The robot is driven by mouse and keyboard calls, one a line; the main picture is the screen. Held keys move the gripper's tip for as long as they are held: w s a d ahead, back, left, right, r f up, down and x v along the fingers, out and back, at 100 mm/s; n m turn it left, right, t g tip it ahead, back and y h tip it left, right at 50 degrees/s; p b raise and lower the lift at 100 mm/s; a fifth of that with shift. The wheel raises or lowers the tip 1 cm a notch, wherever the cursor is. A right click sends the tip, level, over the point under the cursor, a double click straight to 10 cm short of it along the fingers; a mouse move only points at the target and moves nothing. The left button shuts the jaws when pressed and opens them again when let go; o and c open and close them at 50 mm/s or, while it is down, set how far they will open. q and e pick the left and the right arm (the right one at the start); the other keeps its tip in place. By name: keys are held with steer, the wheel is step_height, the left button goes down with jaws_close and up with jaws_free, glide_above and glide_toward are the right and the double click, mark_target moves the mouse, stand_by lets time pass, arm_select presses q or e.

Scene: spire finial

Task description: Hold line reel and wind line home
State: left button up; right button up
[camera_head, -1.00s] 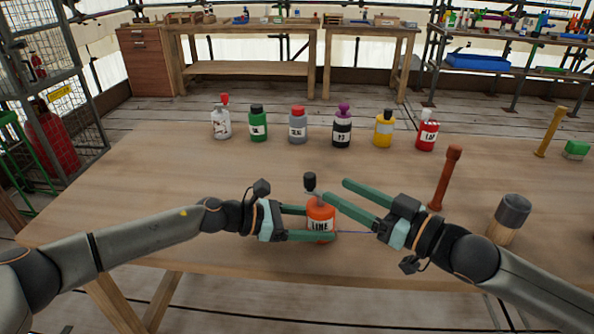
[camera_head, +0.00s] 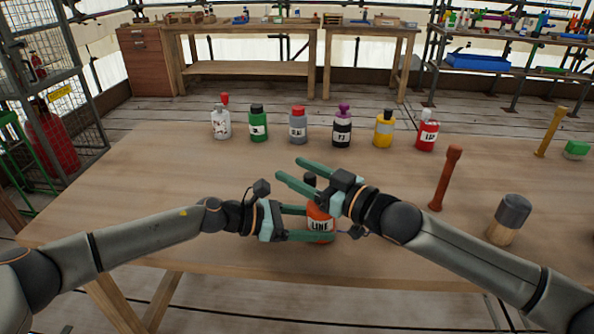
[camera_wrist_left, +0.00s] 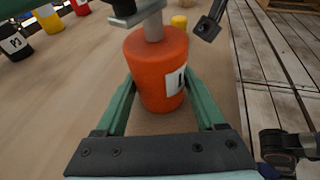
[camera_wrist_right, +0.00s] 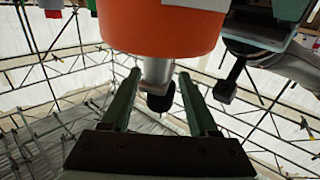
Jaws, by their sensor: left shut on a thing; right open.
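The orange line reel (camera_head: 322,212), labelled LINE, stands near the front edge of the wooden table. My left gripper (camera_head: 320,223) is shut on its body from the left. In the left wrist view the reel (camera_wrist_left: 150,65) sits between both fingers, with a grey shaft (camera_wrist_left: 153,27) on top. My right gripper (camera_head: 289,169) is open above the reel, its fingers pointing left. The crank's black knob (camera_head: 310,178) shows between these fingers. In the right wrist view the knob (camera_wrist_right: 160,96) also appears between the open fingers, below the reel. My right gripper hides part of the reel.
Several bottles, among them a green one (camera_head: 258,127) and a yellow one (camera_head: 384,132), line the table's far side. A brown upright handle (camera_head: 446,178) and a grey-topped wooden mallet (camera_head: 510,215) stand right. The table's left part is clear.

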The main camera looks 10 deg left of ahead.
steer(key=shift+w+a, duration=0.1)
steer(key=shift+a, duration=0.1)
jaws_close()
stand_by(0.5)
